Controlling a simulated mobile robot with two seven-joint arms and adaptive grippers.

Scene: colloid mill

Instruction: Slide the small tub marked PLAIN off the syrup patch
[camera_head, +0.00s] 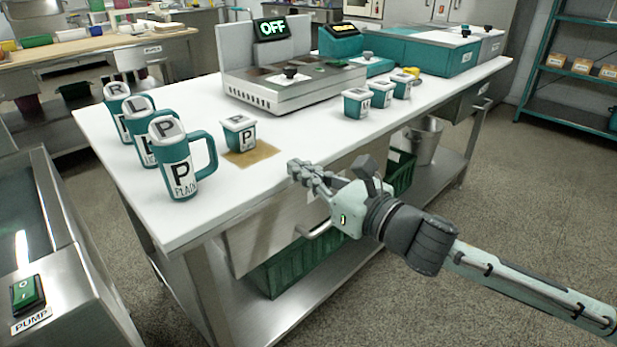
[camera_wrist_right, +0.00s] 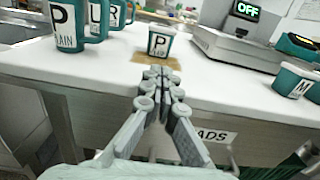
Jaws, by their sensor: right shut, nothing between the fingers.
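The small tub marked P (camera_head: 239,133) is teal with a white lid and label. It stands upright on the far part of the brown syrup patch (camera_head: 262,154) on the white table. In the right wrist view the tub (camera_wrist_right: 160,42) stands beyond my fingertips, with the patch (camera_wrist_right: 166,72) around its near side. My right gripper (camera_head: 298,172) is shut and empty at the table's front edge, apart from the tub and to its front right. It also shows in the right wrist view (camera_wrist_right: 159,80). My left gripper is not in view.
Tall teal jugs, the nearest marked P PLAIN (camera_head: 176,172), stand left of the tub. Several small tubs (camera_head: 356,104) stand to the right. A steel hotplate with an OFF display (camera_head: 272,28) is behind. The table top (camera_head: 310,128) between tub and right tubs is clear.

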